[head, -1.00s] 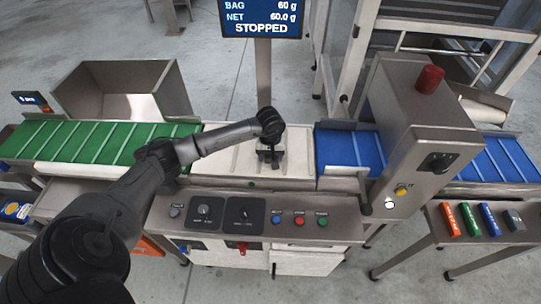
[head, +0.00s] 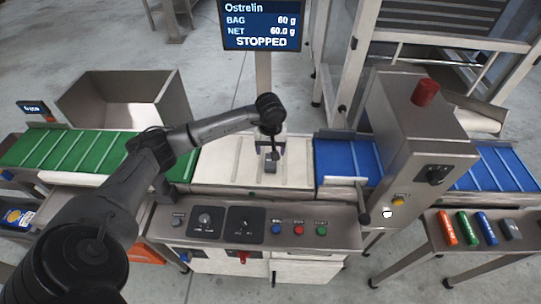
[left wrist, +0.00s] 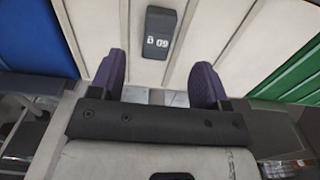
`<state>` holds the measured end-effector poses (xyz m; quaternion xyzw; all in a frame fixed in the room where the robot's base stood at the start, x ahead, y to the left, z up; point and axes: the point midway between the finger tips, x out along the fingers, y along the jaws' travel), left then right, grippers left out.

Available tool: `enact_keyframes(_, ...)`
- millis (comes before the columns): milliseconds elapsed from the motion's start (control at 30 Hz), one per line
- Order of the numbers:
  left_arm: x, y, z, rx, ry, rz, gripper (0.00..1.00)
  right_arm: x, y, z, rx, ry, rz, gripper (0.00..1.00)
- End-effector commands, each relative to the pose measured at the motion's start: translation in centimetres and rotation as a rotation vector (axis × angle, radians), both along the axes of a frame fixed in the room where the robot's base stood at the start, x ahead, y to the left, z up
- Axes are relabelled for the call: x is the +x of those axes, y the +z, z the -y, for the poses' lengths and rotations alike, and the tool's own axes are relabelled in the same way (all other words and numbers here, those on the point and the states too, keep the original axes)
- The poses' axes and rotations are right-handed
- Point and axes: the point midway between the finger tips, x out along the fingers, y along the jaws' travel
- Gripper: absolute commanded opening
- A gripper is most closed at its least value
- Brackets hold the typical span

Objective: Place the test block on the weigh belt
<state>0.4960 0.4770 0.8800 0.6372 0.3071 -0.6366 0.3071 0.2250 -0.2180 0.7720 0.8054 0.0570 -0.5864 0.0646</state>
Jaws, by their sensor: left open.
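The test block (head: 270,166) is a small dark grey block on the white weigh belt (head: 222,160), in the middle of the machine. In the left wrist view the block (left wrist: 159,33) lies on the pale belt with white "60 g" lettering. My left gripper (head: 271,150) is just above and behind the block. In the left wrist view its purple fingers (left wrist: 160,72) are spread apart with nothing between them, and the block is beyond the tips, apart from them. My right gripper is in neither view.
A green belt (head: 75,150) is left and a blue belt (head: 345,158) right, leading into a steel housing (head: 415,130) with a red lamp. The display (head: 262,25) reads 60.0 g, STOPPED. A control panel (head: 255,225) is in front; coloured bars (head: 467,227) lie on a right-hand table.

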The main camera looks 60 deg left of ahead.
Motion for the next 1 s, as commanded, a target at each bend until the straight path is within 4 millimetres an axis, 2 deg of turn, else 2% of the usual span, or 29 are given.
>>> enact_keyframes(100, 0.0, 1.6, 0.0, 0.001, 0.000, 0.001, 0.70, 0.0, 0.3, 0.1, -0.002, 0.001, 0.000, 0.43)
enact_keyframes(233, 0.0, 2.5, 0.0, 0.001, 0.001, 0.001, 0.70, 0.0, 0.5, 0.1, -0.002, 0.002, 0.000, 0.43)
enact_keyframes(367, 0.0, 2.9, 0.2, -0.005, 0.001, 0.003, 0.70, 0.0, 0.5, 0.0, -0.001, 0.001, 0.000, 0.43)
enact_keyframes(467, 0.3, 2.1, 2.0, -0.062, 0.006, 0.028, 0.70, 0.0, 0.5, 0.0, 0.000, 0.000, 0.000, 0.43)
enact_keyframes(567, 0.9, 0.6, 6.5, -0.220, 0.038, 0.092, 0.70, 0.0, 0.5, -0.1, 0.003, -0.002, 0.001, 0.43)
enact_keyframes(667, 1.2, -0.4, 13.4, -0.493, 0.128, 0.162, 0.70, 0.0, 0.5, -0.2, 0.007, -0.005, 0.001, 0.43)
enact_keyframes(700, 1.2, -0.4, 16.4, -0.627, 0.186, 0.179, 0.70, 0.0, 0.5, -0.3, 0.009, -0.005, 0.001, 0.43)
enact_keyframes(733, 1.1, -0.2, 18.6, -0.730, 0.236, 0.186, 0.70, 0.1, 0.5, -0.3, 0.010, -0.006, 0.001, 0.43)
enact_keyframes(800, 0.7, 0.9, 23.0, -0.973, 0.375, 0.180, 0.70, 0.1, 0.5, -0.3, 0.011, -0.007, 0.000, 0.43)
enact_keyframes(900, 0.1, 3.3, 27.4, -1.313, 0.615, 0.120, 0.70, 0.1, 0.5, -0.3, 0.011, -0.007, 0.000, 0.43)
enact_keyframes(1000, -0.3, 5.8, 29.5, -1.633, 0.901, 0.002, 0.70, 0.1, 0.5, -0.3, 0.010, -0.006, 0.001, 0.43)
